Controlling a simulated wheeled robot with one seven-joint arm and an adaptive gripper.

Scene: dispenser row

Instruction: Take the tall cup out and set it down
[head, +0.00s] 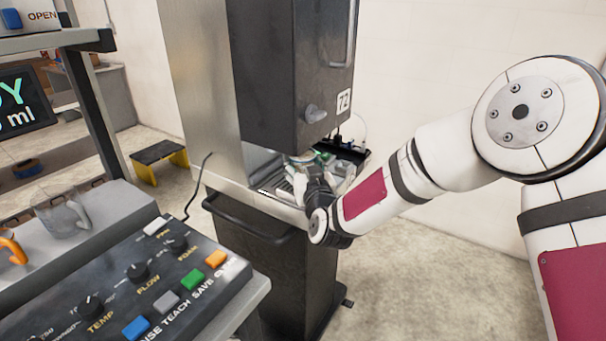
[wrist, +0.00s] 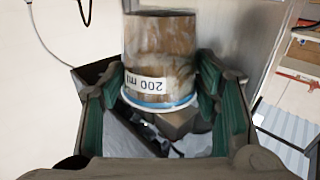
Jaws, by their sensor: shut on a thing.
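The cup (wrist: 160,52), brown and streaky with an upside-down "200 ml" label and a pale blue-white band at one end, sits between the green pads of my gripper (wrist: 160,96) in the wrist view. My gripper is shut on it. In the head view my gripper (head: 318,185) is at the dispenser's opening, under the dark upper housing (head: 290,75) marked 72. There the cup is mostly hidden by the gripper and housing. I cannot tell whether its base touches the surface below.
The dispenser's dark lower cabinet (head: 262,255) has a front rail. A cluttered tray (head: 345,165) lies right behind my gripper. A control panel (head: 150,275) with knobs and buttons and a clear jug (head: 62,215) stand at left. A yellow-black step stool (head: 160,160) is on the floor.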

